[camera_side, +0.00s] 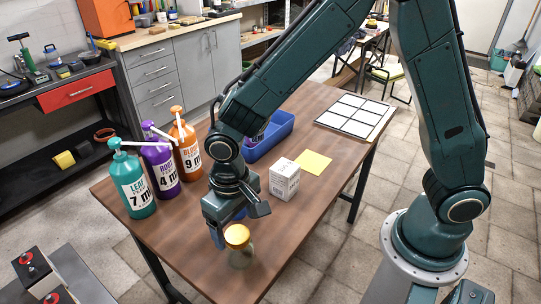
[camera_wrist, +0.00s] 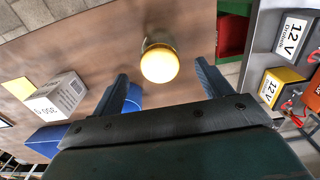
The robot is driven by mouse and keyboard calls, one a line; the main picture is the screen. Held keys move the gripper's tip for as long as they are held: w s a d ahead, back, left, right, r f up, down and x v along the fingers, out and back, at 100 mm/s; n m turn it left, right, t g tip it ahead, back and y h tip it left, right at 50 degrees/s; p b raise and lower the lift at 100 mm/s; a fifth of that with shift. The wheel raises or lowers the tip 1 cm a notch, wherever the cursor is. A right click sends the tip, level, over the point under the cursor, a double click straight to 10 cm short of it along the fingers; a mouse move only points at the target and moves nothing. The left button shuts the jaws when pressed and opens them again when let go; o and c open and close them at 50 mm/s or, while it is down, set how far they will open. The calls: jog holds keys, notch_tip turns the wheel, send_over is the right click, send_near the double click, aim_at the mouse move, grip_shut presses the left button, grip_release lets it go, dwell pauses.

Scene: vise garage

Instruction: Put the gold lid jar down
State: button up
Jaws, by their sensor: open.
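The gold lid jar (camera_side: 240,257) stands upright on the brown wooden table (camera_side: 205,262), near its front edge. Its body is clear glass under a round gold lid. In the wrist view the gold lid (camera_wrist: 159,66) sits at the middle, between and just beyond the fingertips. My gripper (camera_side: 231,224) is open beside the top of the jar, with its fingers apart. In the wrist view the two fingers of my gripper (camera_wrist: 162,76) show clear gaps on both sides of the lid. Most of the glass body is hidden under the lid there.
A white box (camera_side: 284,180) and a yellow sheet (camera_side: 313,164) lie right of my gripper. A blue bin (camera_side: 270,138) stands behind. Teal (camera_side: 134,186), purple (camera_side: 161,167) and orange (camera_side: 186,150) pump bottles line the left side. A white-squared panel (camera_side: 355,114) lies at the far end.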

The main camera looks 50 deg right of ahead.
jog(key=shift+r, duration=2.75)
jog(key=shift+r, duration=0.1)
jog(key=shift+d+r, duration=0.2)
jog(key=shift+d, duration=0.05)
jog(key=s+d+r+t, duration=0.2)
jog(key=s+d+r, duration=0.2)
jog(key=d+r, duration=0.6)
jog(key=s+d+r+t, duration=0.3)
jog(key=s+d, duration=0.5)
jog(key=s, duration=0.3)
jog(key=shift+d+r+t, duration=0.25)
jog(key=shift+r+t, duration=0.05)
jog(key=shift+r, duration=0.6)
